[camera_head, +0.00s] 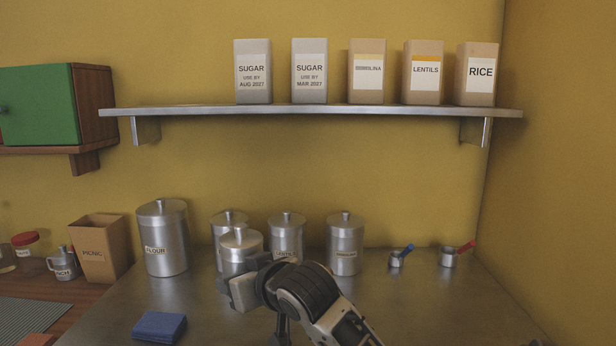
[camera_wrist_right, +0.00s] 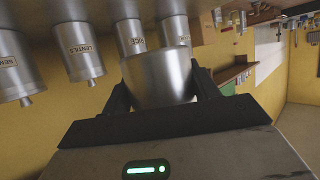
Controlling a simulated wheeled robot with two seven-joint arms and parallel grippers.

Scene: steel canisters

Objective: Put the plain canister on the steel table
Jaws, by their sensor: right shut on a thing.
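The plain steel canister (camera_head: 240,244) has a lid with a knob and shows no label. It is upright in the head view, in front of the row of labelled canisters. My right gripper (camera_head: 243,283) is shut on it. In the right wrist view, which is upside down, the canister (camera_wrist_right: 160,76) sits between the two fingers. Its lower part is hidden by my gripper in the head view, so I cannot tell whether its base touches the steel table (camera_head: 400,305). My left gripper is not in view.
Canisters labelled flour (camera_head: 172,255), rice (camera_wrist_right: 130,37), lentils (camera_head: 287,233) and semolina (camera_head: 345,240) stand along the back. Two measuring cups (camera_head: 396,260) (camera_head: 447,259) are at the right, a blue cloth (camera_head: 159,326) front left. A shelf (camera_head: 320,110) holds several packets. The table's right front is clear.

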